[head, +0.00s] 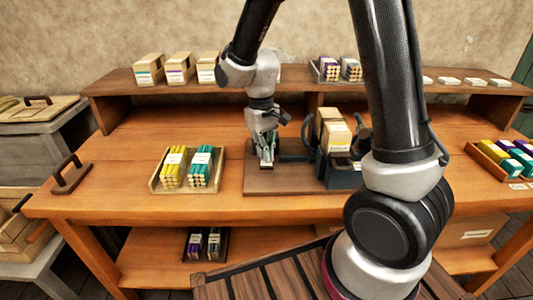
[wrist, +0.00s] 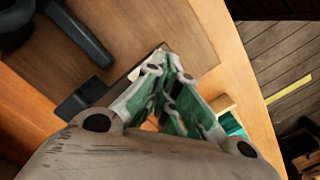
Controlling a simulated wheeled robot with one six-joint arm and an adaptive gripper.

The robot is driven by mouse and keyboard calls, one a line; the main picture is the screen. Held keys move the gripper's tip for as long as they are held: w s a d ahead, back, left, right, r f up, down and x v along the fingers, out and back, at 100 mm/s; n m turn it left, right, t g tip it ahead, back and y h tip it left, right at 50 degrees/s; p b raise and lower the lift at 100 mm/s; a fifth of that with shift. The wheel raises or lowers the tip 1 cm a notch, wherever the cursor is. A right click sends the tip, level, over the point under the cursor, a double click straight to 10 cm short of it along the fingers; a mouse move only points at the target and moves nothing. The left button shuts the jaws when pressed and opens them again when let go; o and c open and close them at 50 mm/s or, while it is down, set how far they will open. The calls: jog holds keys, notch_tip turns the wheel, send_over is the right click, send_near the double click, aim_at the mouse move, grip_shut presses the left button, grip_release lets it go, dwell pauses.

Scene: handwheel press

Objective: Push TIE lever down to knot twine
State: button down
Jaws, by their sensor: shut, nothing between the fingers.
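My gripper (head: 267,160) is shut and empty, pointing down over the left part of a brown wooden board (head: 290,183) on the bench. Its green and grey fingers also show in the wrist view (wrist: 168,62), their tips together above the board. A dark machine (head: 338,178) stands on the board to the right of my gripper. A dark bar (wrist: 82,35) lies to the left of the fingers in the wrist view, apart from them. A small dark block (wrist: 82,98) is beside the fingers. No TIE label is readable, so I cannot tell which part is the lever.
A tray (head: 154,187) of yellow and teal bundles sits left of the board. Tan boxes (head: 335,135) stand at the machine. A raised shelf (head: 120,82) runs along the back. A crate (head: 490,152) of coloured packs is at the right. Bench front is mostly clear.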

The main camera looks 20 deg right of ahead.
jog(key=shift+f, duration=0.6)
jog(key=shift+w+a+r, duration=0.15)
jog(key=shift+w+r, duration=0.05)
jog(key=shift+w, duration=0.3)
jog(key=shift+w+a+r, duration=0.15)
jog(key=shift+w+a, duration=0.05)
jog(key=shift+w, duration=0.25)
jog(key=shift+w+a+r, duration=0.15)
jog(key=shift+w+r, duration=0.05)
jog(key=shift+w, duration=0.3)
notch_tip(320, 180, up, 12)
jog(key=w, duration=0.1)
jog(key=shift+a, duration=0.15)
jog(key=shift+w, duration=0.1)
